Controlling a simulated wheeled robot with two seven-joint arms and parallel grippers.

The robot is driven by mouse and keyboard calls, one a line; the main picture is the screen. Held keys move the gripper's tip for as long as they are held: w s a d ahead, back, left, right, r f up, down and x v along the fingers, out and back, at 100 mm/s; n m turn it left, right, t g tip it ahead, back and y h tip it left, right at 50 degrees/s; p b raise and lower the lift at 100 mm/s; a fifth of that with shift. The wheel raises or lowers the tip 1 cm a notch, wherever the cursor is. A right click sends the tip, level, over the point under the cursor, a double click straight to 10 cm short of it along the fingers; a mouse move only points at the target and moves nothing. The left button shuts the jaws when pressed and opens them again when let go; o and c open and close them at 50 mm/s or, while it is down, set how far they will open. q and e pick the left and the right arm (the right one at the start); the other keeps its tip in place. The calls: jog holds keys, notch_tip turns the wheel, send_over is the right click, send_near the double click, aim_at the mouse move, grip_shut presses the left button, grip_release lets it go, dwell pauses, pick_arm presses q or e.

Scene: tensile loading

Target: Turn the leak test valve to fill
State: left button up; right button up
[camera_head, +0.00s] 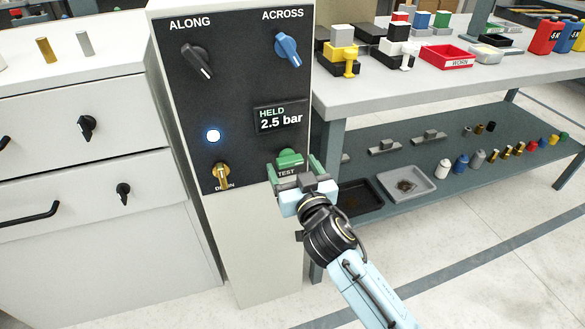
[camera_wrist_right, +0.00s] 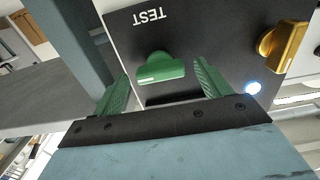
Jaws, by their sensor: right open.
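The leak test valve is a green knob (camera_head: 290,157) low on the right of the black panel, by the label TEST. It also shows in the right wrist view (camera_wrist_right: 160,68), where the label is upside down and a pale mark shows on the knob's handle. A display (camera_head: 279,118) reads HELD 2.5 bar. My right gripper (camera_head: 291,168) is at the knob. In the right wrist view its green fingers (camera_wrist_right: 162,72) are spread, one on each side of the knob, with gaps visible. Whether they reach the knob's depth is hard to tell. My left gripper is out of view.
A brass drain knob (camera_head: 221,175) sits left of the test knob, below a lit white-blue lamp (camera_head: 213,136). A black ALONG knob (camera_head: 197,60) and a blue ACROSS knob (camera_head: 288,48) are higher up. A workbench (camera_head: 420,80) with a lower shelf stands close on the right.

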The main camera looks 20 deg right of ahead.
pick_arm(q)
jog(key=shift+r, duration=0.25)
pick_arm(e)
jog(key=shift+w, duration=0.5)
jog(key=c, duration=1)
jog(key=n+p, duration=0.3)
jog(key=n, duration=0.4)
jog(key=shift+n, duration=0.3)
jog(key=n+p, duration=0.1)
jog(key=n, duration=0.3)
jog(key=shift+n+p, duration=0.3)
jog(key=shift+p, duration=0.05)
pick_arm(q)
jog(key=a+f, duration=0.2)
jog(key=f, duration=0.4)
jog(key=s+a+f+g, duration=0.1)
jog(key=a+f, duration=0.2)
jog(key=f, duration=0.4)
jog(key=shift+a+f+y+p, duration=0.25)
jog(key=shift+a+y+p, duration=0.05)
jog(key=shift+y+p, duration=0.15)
pick_arm(e)
jog(key=n, duration=0.5)
jog(key=shift+n, duration=0.3)
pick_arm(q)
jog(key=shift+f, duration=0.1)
